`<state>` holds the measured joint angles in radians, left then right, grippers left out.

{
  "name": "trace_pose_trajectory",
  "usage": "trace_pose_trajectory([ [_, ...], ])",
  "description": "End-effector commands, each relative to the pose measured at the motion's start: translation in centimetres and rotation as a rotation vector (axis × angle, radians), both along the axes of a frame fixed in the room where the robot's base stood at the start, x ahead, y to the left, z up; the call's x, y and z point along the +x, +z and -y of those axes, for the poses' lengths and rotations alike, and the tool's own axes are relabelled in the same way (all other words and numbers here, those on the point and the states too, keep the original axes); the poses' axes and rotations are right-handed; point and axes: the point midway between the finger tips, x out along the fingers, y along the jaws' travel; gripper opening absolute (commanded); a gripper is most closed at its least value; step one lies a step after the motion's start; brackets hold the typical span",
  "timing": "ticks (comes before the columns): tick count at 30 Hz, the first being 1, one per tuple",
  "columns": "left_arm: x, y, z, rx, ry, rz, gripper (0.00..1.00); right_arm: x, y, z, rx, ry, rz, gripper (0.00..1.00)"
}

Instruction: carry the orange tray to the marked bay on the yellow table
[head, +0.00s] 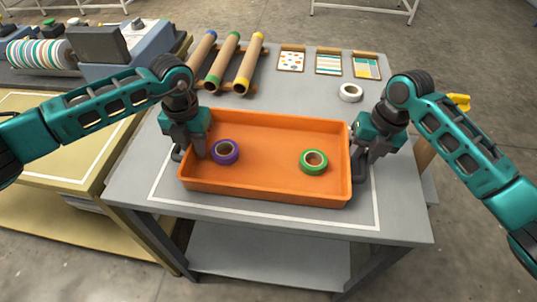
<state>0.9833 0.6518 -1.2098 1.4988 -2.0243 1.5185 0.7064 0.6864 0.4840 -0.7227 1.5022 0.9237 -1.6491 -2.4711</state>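The orange tray (265,188) lies flat on the grey table, inside a white outline. A purple tape roll (225,152) and a green tape roll (313,161) lie in it, apart. Dark handles stick out at its left and right ends. My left gripper (194,152) is at the tray's left wall, close to the left handle (176,153). My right gripper (361,157) is at the right wall, by the right handle (360,188). The finger gaps are hard to see. The yellow table (72,200) stands at left, with a white-outlined bay (60,120) partly behind my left arm.
Behind the tray on the grey table (400,212) are a rack with three coloured-end rolls (224,62), pattern cards (328,63) and a white tape roll (350,92). The bay's visible part is clear.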

Motion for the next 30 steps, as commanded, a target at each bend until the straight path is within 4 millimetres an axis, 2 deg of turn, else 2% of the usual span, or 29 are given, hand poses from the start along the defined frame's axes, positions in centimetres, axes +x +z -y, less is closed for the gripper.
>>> trace_pose_trajectory([
  [6, 0.00, -0.01, 0.00, 0.000, 0.000, 0.000, 0.16, -0.01, -0.01, 0.00, 0.000, 0.000, 0.000, 0.27],
  [11, 0.00, 0.00, 0.00, 0.000, 0.000, 0.000, 0.01, 0.00, 0.01, 0.00, 0.000, 0.000, 0.000, 0.12],
  [15, 0.00, 0.02, 0.00, 0.000, 0.000, 0.000, 0.00, 0.01, 0.03, 0.01, 0.000, 0.000, 0.000, 0.00],
  [30, 0.05, 0.29, 0.01, -0.001, 0.000, 0.001, 0.00, 0.05, 0.32, 0.00, 0.001, 0.000, 0.002, 0.00],
])
